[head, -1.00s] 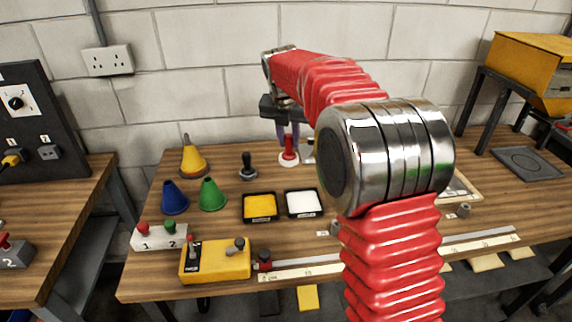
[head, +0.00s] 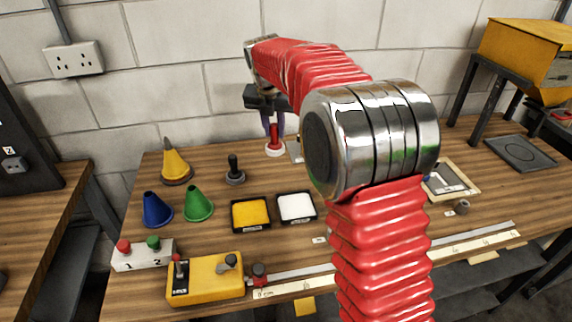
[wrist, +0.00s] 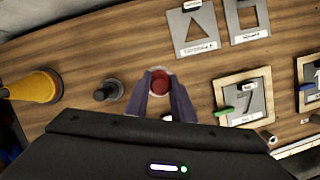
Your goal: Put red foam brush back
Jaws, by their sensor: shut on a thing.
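The red foam brush (head: 274,140) has an upright red handle with a pale, wide base, at the back of the bench in the head view. My gripper (head: 274,128) is above it, with its purple fingers shut on the handle. In the wrist view, the round red top of the brush (wrist: 160,83) sits between the two fingers of my gripper (wrist: 162,90). I cannot tell whether the base touches the bench or is a little above it. A black-handled tool (head: 234,169) stands upright in front and to the left.
A yellow cone (head: 175,168), a blue cone (head: 157,209) and a green cone (head: 198,204) stand at the left. A yellow tray (head: 250,214) and a white tray (head: 296,207) lie in front. Stencil plates (wrist: 192,27) lie at the right. My arm hides part of the bench.

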